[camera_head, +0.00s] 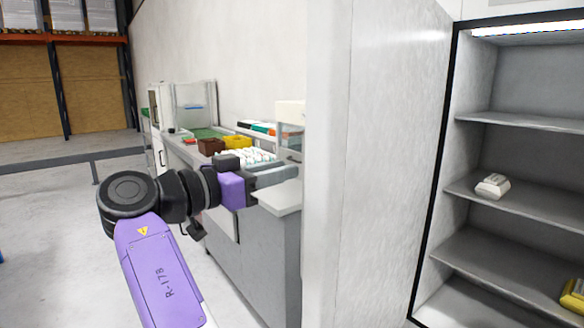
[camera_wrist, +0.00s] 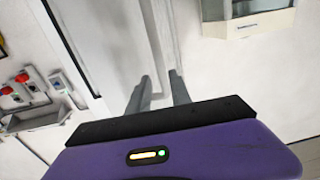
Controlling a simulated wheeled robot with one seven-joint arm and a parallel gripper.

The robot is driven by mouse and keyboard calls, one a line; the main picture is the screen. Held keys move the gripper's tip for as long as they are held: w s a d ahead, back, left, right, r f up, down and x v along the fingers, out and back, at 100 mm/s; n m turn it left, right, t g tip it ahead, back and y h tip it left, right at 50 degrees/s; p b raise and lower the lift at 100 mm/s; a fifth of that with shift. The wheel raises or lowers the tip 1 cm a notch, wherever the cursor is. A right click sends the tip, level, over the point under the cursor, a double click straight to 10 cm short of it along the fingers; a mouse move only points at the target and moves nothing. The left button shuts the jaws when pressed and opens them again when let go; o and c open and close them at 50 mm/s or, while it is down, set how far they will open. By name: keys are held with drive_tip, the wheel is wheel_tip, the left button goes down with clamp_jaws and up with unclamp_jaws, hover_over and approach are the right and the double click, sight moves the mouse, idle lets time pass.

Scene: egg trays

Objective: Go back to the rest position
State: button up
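My gripper (camera_head: 287,174) is held out to the right at the end of my purple and black arm, in front of the work counter (camera_head: 290,198) in the head view. In the wrist view its two grey fingers (camera_wrist: 160,80) stand apart with nothing between them. A white egg tray (camera_head: 492,186) sits on the middle shelf of the cabinet at the right. A yellow egg tray (camera_head: 573,296) is partly cut off at the right edge, on a lower shelf. White egg-like items (camera_head: 252,157) lie on the counter, partly hidden behind my gripper.
A white wall (camera_head: 385,150) stands between the counter and the open shelf cabinet (camera_head: 520,122). Brown (camera_head: 211,146) and yellow (camera_head: 237,142) bins stand on the counter. The wrist view shows red buttons (camera_wrist: 22,77) and a wall box (camera_wrist: 248,20).

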drive_tip(key=shift+s+a, duration=0.15)
drive_tip(key=shift+a, duration=0.05)
drive_tip(key=w+a+r+n+t+y, duration=0.3)
drive_tip(key=w+a+n+t+y, duration=0.1)
drive_tip(key=a+n, duration=0.1)
drive_tip(key=a+f+n+t+y, duration=0.3)
drive_tip(key=a+f+n+y, duration=0.1)
drive_tip(key=f+n+y, duration=0.3)
drive_tip(key=s+d+f+n+y+p, duration=0.1)
drive_tip(key=s+d+f+y, duration=0.1)
drive_tip(key=s+f+y, duration=0.3)
drive_tip(key=s+d+f+n+g+p, duration=0.1)
drive_tip(key=s+d+f+n+p, duration=0.1)
drive_tip(key=f, duration=0.6)
drive_tip(key=s+d+f+n+y+p, duration=0.1)
drive_tip(key=s+d+f+y, duration=0.1)
drive_tip(key=s+f+y, duration=0.3)
drive_tip(key=s+d+m+g+h+p, duration=0.1)
drive_tip(key=s+d+m+h+p, duration=0.1)
drive_tip(key=s+d, duration=0.7)
drive_tip(key=s+d+f+m+g+h+p, duration=0.1)
drive_tip(key=s+d, duration=0.7)
drive_tip(key=s, duration=1.1)
drive_tip(key=s+d+f+m+g+h+p, duration=0.1)
drive_tip(key=s+d+m+h+p, duration=0.2)
drive_tip(key=s+d, duration=0.6)
drive_tip(key=s+h+p, duration=0.1)
drive_tip(key=s, duration=0.5)
drive_tip(key=shift+d+p, duration=0.3)
drive_tip(key=shift+d, duration=0.05)
